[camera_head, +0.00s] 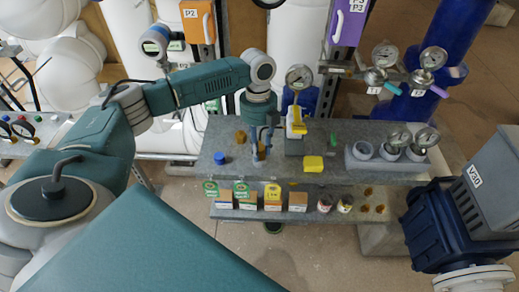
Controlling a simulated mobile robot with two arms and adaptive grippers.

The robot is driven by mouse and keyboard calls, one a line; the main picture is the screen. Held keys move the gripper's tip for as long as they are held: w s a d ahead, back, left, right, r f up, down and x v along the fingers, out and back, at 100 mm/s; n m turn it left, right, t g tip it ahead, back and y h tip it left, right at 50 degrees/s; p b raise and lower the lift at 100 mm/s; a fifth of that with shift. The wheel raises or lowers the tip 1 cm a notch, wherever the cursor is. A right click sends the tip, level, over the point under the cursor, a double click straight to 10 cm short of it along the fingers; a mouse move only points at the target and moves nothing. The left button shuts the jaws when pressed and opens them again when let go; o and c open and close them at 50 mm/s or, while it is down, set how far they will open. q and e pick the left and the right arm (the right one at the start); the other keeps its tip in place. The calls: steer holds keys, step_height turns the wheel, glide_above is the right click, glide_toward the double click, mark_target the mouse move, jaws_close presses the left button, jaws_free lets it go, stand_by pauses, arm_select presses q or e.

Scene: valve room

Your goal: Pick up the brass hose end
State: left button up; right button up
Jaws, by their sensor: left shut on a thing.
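My left arm comes in from the left and its gripper (262,143) points down over the grey bench. The gripper is shut on a small brass-coloured piece, which looks like the brass hose end (260,154); the fingers hide part of it. I cannot tell whether it touches the bench top. Another brown-brass piece (240,136) stands just left of the gripper. My right gripper is not in view.
On the bench (340,133) are a blue cap (219,158), a yellow block (313,164) and a grey holder (364,151) with gauges. A pressure gauge (299,77) stands behind the gripper. Small boxes (272,198) line the lower shelf. A blue valve (440,228) is at right.

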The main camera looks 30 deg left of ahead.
arm_select(q)
step_height(320, 180, up, 13)
steer(key=b, duration=0.3)
step_height(320, 180, up, 7)
steer(key=p, duration=0.2)
glide_above(260, 146)
steer(key=shift+s, duration=0.2)
steer(key=shift+o, duration=0.2)
